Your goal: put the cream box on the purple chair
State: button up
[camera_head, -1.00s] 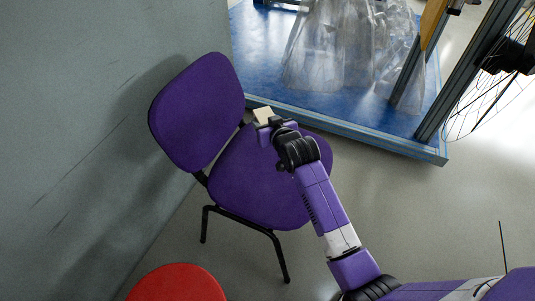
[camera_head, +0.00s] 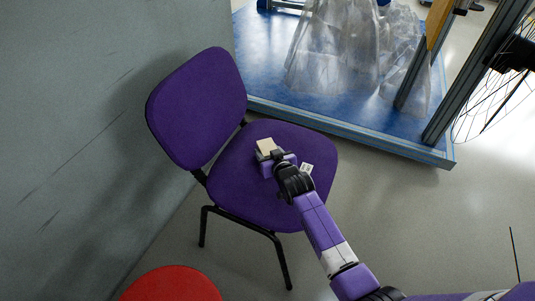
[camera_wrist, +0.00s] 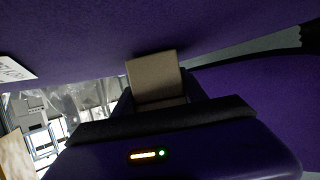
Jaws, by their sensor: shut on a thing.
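The purple chair (camera_head: 238,187) stands beside the grey wall, with its backrest (camera_head: 197,107) on the left. My gripper (camera_head: 268,155) is over the chair's seat and is shut on the cream box (camera_head: 265,145). In the wrist view the cream box (camera_wrist: 154,79) sits between the fingers, close to the purple seat surface (camera_wrist: 220,30). I cannot tell whether the box touches the seat. The box's lower part is hidden by my gripper.
A red round seat (camera_head: 172,285) is at the lower left. A blue platform (camera_head: 290,92) with a metal-framed edge and clear plastic sheeting (camera_head: 345,50) lies behind the chair. A white label (camera_head: 306,168) shows on the seat beside my arm.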

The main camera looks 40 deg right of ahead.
jog(key=shift+f, duration=0.1)
jog(key=o, duration=1.5)
